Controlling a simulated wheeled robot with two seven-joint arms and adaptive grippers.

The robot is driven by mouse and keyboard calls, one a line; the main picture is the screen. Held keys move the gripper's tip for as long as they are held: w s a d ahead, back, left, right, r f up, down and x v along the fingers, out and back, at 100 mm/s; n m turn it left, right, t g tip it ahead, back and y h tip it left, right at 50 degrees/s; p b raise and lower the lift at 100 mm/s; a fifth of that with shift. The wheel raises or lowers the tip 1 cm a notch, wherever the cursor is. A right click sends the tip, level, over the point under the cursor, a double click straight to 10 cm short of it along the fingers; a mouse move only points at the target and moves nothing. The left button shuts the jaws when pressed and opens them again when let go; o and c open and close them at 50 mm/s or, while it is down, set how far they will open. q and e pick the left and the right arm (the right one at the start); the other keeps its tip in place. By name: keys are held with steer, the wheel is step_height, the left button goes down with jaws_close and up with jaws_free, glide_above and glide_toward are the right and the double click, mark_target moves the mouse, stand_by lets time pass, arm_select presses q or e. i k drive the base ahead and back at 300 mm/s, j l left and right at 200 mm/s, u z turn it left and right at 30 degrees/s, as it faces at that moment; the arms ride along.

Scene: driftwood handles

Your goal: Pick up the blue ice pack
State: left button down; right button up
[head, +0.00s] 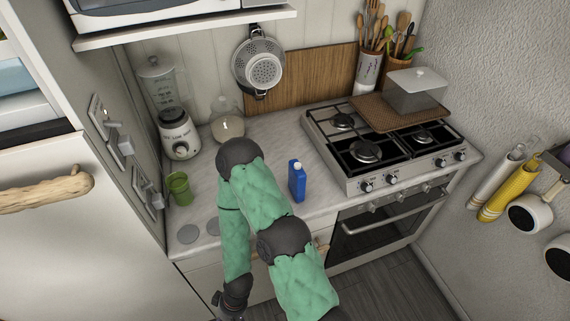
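The blue ice pack (297,183) looks like a small blue flask with a pale cap. It stands upright on the marble counter, left of the stove and just right of my green arm. One arm of mine, which seems to be the right one, rises from the bottom edge, bends over the counter and hangs down in front of it. Its gripper (223,304) is at the bottom edge, below and left of the ice pack and apart from it. Its fingers are too dark and cut off to read. My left gripper is not in view.
The counter (265,145) holds a blender (178,135), a glass jar (228,125) and a green cup (180,188). A gas stove (365,150) stands right of the ice pack, with a board and a lidded container (415,95) on it. The counter behind the ice pack is clear.

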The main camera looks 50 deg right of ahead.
mark_target(297, 177)
steer(key=l+z, duration=0.1)
steer(key=z, duration=0.3)
steer(key=k+l+z, duration=0.1)
steer(key=z, duration=0.25)
steer(key=l+z, duration=0.2)
steer(key=z, duration=0.2)
steer(key=l+z, duration=0.15)
steer(key=z, duration=0.2)
